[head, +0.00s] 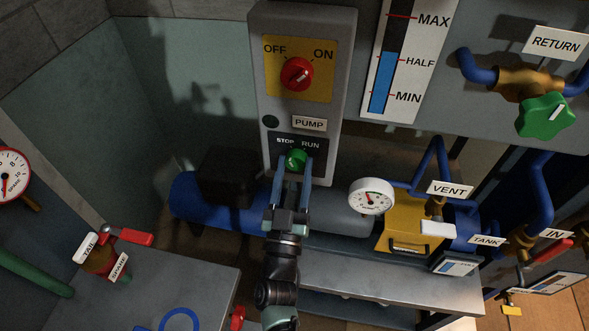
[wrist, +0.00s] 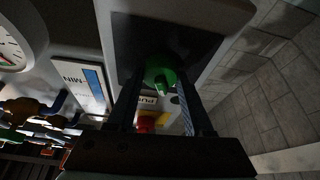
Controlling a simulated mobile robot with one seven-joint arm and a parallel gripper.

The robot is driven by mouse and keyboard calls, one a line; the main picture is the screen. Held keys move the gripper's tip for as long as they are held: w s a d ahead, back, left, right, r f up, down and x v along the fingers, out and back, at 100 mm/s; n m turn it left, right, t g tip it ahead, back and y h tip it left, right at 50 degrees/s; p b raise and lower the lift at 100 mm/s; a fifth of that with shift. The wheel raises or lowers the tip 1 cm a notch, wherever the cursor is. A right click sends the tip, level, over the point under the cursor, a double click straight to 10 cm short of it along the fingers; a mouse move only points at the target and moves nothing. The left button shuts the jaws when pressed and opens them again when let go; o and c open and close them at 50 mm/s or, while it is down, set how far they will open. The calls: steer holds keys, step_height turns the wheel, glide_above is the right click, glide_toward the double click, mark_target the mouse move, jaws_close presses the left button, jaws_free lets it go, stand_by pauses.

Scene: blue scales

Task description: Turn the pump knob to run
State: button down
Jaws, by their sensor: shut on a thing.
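The green pump knob (head: 296,158) sits on a dark plate marked STOP at left and RUN at right, low on the grey panel (head: 258,110) under the PUMP label (head: 309,124). My gripper (head: 293,167) reaches up from below, its two fingers shut on the knob from either side. In the wrist view the green knob (wrist: 160,72) shows between the fingertips of my gripper (wrist: 158,85). The fingers partly hide the knob, and I cannot tell clearly which way it points.
Above is a red OFF/ON switch (head: 297,74) with its mark toward ON. A level gauge (head: 405,60) reads near half. A white dial gauge (head: 371,196), the VENT valve (head: 437,228) and a green RETURN handwheel (head: 545,115) are at right. A blue motor (head: 195,197) lies below left.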

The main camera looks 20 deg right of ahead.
steer(key=m+g+h, duration=0.1)
steer(key=m, duration=0.1)
steer(key=m+h, duration=0.1)
steer(key=m, duration=0.2)
steer(key=m+g+h, duration=0.1)
steer(key=m, duration=0.1)
steer(key=shift+w+a+m+g, duration=0.1)
steer(key=shift+a+m+g, duration=0.05)
steer(key=shift+m+g, duration=0.15)
steer(key=m+g, duration=0.1)
steer(key=m, duration=0.2)
steer(key=m+g+h, duration=0.1)
steer(key=m+g, duration=0.1)
steer(key=m, duration=0.2)
steer(key=shift+m+h, duration=0.3)
steer(key=shift+g, duration=0.3)
steer(key=shift+c, duration=1.5)
jaws_free()
steer(key=shift+a, duration=0.1)
steer(key=b+v, duration=0.1)
steer(key=v, duration=1.1)
steer(key=shift+s+a+b, duration=0.25)
steer(key=shift+s+b, duration=0.05)
steer(key=shift+b, duration=0.05)
